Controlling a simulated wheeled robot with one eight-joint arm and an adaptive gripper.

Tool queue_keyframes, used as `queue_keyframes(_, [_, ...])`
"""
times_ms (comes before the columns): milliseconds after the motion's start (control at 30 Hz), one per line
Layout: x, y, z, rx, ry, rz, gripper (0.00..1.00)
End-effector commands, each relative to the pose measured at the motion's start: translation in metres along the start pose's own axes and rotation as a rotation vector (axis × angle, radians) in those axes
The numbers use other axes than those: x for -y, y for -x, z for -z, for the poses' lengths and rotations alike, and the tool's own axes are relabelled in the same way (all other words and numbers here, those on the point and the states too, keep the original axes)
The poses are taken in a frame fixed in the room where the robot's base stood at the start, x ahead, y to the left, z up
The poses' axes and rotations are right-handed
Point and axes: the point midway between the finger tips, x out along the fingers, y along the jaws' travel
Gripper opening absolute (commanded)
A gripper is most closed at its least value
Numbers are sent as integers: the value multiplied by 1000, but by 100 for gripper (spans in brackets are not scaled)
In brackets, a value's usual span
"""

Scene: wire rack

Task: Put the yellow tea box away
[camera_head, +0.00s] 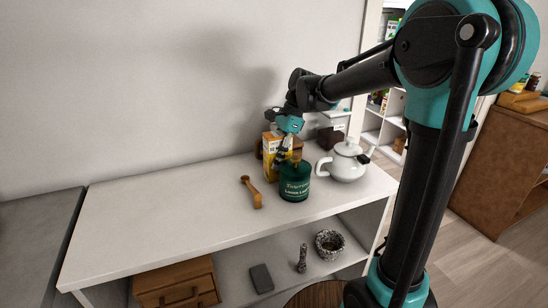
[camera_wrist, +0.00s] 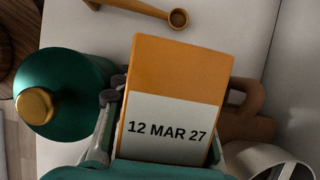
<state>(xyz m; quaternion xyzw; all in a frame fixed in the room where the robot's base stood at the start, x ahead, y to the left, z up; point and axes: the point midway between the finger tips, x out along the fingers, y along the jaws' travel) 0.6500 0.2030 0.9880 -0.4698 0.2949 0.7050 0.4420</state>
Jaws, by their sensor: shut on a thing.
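The yellow tea box (camera_head: 269,150) stands upright on or just above the white top shelf, near the wall; I cannot tell whether it touches the shelf. In the wrist view its orange-yellow top (camera_wrist: 180,70) and white label reading "12 MAR 27" fill the middle. My gripper (camera_head: 283,150) has come down on it from above. In the wrist view my gripper (camera_wrist: 163,112) has one finger on each side of the box and is shut on it. The lower part of the box is partly hidden behind the green canister in the head view.
A green canister (camera_head: 294,184) with a gold knob stands close beside the box. A white teapot (camera_head: 345,164) is to the right, and a wooden scoop (camera_head: 252,193) lies left. A brown handled object (camera_wrist: 248,118) sits beside the box. The top shelf's left part (camera_head: 150,215) is clear.

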Motion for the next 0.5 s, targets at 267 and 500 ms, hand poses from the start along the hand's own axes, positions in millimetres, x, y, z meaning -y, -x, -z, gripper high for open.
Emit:
queue_keyframes(267, [0, -1, 0, 0, 0, 0, 9])
queue_keyframes(500, [0, -3, 1, 0, 0, 0, 49])
